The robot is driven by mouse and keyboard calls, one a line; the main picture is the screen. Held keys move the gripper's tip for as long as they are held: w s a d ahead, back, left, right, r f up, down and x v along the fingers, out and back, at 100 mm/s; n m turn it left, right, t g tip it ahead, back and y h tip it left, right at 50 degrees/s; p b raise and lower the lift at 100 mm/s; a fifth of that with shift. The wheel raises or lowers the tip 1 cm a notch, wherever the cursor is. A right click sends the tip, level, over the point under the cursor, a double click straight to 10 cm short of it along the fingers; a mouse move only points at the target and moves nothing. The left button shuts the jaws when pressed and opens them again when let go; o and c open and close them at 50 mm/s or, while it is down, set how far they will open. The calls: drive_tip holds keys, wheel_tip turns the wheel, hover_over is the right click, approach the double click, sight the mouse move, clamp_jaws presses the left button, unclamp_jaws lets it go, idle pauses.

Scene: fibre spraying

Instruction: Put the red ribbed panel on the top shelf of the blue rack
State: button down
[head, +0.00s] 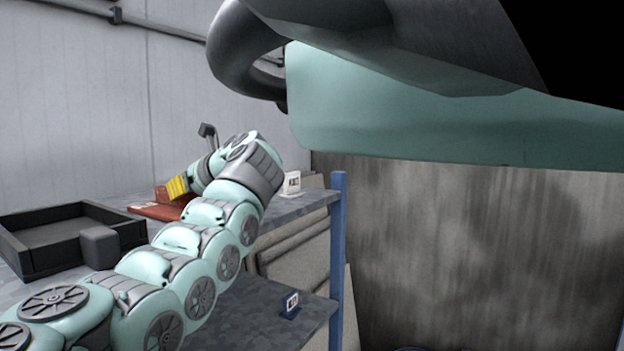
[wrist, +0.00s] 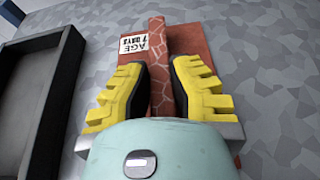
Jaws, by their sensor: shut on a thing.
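The red ribbed panel (wrist: 207,45) lies flat over the speckled grey top shelf (wrist: 265,75) in the wrist view. It has a raised rib down its middle and a white "AGE 7 DAYS" label at its far left corner. My gripper (wrist: 160,78) is shut on the rib, one yellow finger on each side. In the head view the panel (head: 160,211) shows low over the top shelf (head: 300,206) of the blue rack (head: 338,255), partly hidden by my gripper (head: 176,188) and arm. I cannot tell whether it touches the shelf.
A black open tray (head: 60,238) stands left of the panel; it also shows in the wrist view (wrist: 62,85). A small white sign (head: 292,183) stands right of my wrist. A blue-based sign (head: 290,304) sits on the lower shelf. Beige boards (head: 300,250) lean behind the rack.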

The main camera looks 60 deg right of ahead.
idle(0.3)
drive_tip(key=c, duration=1)
unclamp_jaws()
drive_tip(key=shift+c, duration=0.2)
drive_tip(key=shift+s+d+b, duration=0.1)
drive_tip(key=shift+s+b, duration=0.1)
drive_tip(key=shift+b, duration=0.45)
drive_tip(key=shift+s+d+b, duration=0.1)
drive_tip(key=shift+s+b, duration=0.2)
drive_tip(key=shift+b, duration=0.6)
drive_tip(key=b+v, duration=0.1)
drive_tip(key=b, duration=0.3)
drive_tip(key=shift+s+r, duration=0.1)
drive_tip(key=shift+s, duration=0.25)
drive_tip(key=v, duration=0.8)
drive_tip(key=shift+s+r, duration=0.3)
drive_tip(key=shift+r, duration=0.1)
drive_tip(key=shift+s+r, duration=0.1)
drive_tip(key=shift+s, duration=0.25)
